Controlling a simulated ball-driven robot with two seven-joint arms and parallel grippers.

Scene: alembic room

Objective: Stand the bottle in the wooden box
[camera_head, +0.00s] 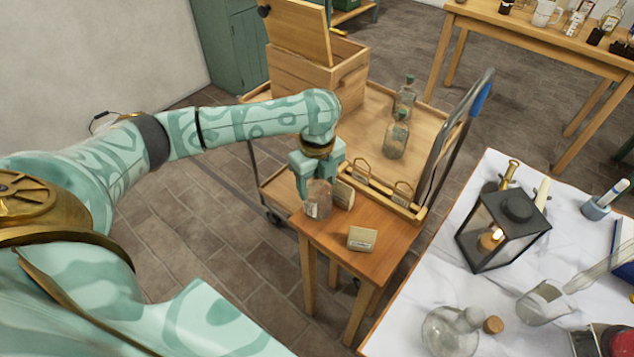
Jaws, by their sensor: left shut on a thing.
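My left gripper (318,174) points down over the small wooden table and is shut on a glass bottle (318,203). The bottle has a pale label, looks upright and is at the table's left edge; I cannot tell whether its base touches the top. The wooden box (305,84) stands at the back of the cart, beyond my gripper, with its hinged lid (299,30) raised. The inside of the box is mostly hidden. My right gripper is not in view.
Two more glass bottles (397,138) (405,98) stand on the cart (366,112), right of the box. The small table (380,262) holds a labelled block (362,238) and a wooden rack (388,194). A lantern (503,230) and glassware stand on the white-covered table at right.

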